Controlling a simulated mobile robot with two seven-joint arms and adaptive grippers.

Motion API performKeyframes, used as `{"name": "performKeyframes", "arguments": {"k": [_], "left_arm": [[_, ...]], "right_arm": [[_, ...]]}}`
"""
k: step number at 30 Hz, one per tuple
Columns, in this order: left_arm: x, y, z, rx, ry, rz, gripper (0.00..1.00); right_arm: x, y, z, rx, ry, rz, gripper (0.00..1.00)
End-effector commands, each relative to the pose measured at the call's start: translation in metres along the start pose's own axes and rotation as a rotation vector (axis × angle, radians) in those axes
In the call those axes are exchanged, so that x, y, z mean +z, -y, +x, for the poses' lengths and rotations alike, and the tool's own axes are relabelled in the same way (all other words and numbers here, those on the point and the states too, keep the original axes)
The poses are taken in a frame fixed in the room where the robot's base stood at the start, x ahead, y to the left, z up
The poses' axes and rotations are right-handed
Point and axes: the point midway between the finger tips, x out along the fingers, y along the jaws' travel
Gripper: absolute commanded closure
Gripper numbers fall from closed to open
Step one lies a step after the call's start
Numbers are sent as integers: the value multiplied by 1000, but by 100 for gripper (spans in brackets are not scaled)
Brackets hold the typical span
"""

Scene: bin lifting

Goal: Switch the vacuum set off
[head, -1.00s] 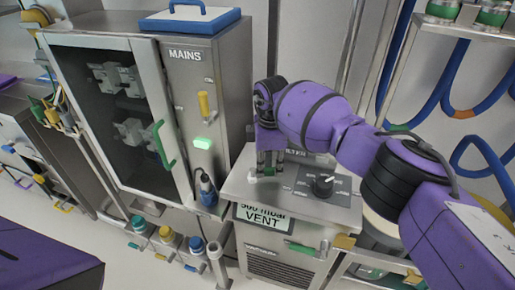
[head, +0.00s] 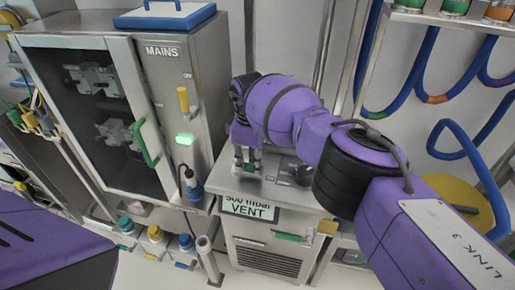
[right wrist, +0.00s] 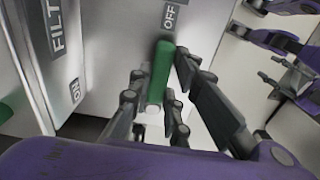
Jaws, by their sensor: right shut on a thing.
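The vacuum set (head: 272,245) is the metal cabinet with the "500 mbar VENT" label on its front. My right gripper (head: 247,160) is over its top, left of the black knob (head: 303,175). In the right wrist view a green lever (right wrist: 162,70) stands between the fingers of the right gripper (right wrist: 158,88), which is shut on it. The lever's base is partly hidden.
The tall MAINS cabinet (head: 205,90) stands close on the left, with a yellow lever (head: 183,99) and a lit green lamp (head: 185,139). A rack with blue hoses (head: 440,75) is at the right. Low pipes with coloured caps (head: 155,233) stand in front.

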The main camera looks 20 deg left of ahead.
Motion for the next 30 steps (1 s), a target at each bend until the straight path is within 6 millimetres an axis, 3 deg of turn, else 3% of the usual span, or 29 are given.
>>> {"name": "performKeyframes", "arguments": {"k": [5,6,10,22,30], "left_arm": [[4,0,-2,-1,7,-1,64],[5,1,-2,-2,9,-1,64],[6,1,-3,-2,10,-1,64],[3,0,-2,0,5,2,64],[3,1,-2,-1,5,1,64]], "right_arm": [[0,0,0,-2,-3,8,100],[0,0,0,-3,-3,8,82],[0,0,0,-2,-3,6,65],[0,0,-6,0,-3,1,64],[0,-1,-57,4,-2,2,64]]}}
